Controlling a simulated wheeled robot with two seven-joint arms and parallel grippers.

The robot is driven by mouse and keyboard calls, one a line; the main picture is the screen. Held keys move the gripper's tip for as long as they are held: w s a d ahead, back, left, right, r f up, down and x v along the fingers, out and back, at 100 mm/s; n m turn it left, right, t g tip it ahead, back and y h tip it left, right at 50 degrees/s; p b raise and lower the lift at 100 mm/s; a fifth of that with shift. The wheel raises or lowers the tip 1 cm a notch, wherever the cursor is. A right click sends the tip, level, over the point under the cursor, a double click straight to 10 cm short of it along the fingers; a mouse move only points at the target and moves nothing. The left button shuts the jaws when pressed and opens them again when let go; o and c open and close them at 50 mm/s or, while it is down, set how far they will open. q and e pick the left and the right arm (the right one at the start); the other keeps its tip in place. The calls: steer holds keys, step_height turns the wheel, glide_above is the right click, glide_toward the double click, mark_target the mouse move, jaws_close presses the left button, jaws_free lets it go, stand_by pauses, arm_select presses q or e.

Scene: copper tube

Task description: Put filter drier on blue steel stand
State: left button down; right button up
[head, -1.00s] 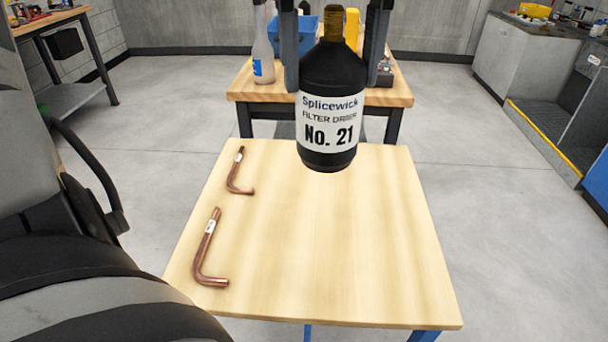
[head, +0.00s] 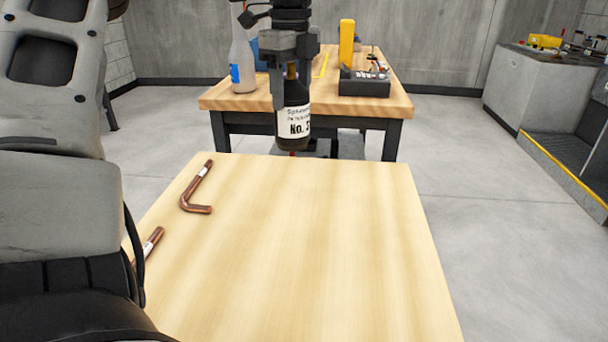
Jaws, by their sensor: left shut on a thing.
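The filter drier (head: 293,118) is a dark bottle-shaped canister with a white "No. 2…" label and a brass-coloured top, hanging upright. My left gripper (head: 292,88) comes down from above and is shut on its upper part. The drier's lower end shows just beyond the far edge of the near wood-topped stand (head: 310,240), apart from it. Blue legs show under this stand only in the earlier picture. My right gripper is not in view.
Two bent copper tubes (head: 197,190) (head: 149,246) lie on the stand's left side; my arm partly hides the nearer one. The stand's middle and right are clear. A workbench (head: 225,98) behind holds a spray bottle (head: 242,60), a yellow item (head: 346,42) and a dark box (head: 364,84).

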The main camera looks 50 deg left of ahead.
arm_select(q)
steer(key=s+d+f+b, duration=0.4)
steer(key=d+f+b, duration=0.1)
steer(key=d+f, duration=0.7)
steer(key=shift+f, duration=0.3)
steer(key=shift+c, duration=2.1)
jaws_free()
steer(key=shift+d, duration=0.1)
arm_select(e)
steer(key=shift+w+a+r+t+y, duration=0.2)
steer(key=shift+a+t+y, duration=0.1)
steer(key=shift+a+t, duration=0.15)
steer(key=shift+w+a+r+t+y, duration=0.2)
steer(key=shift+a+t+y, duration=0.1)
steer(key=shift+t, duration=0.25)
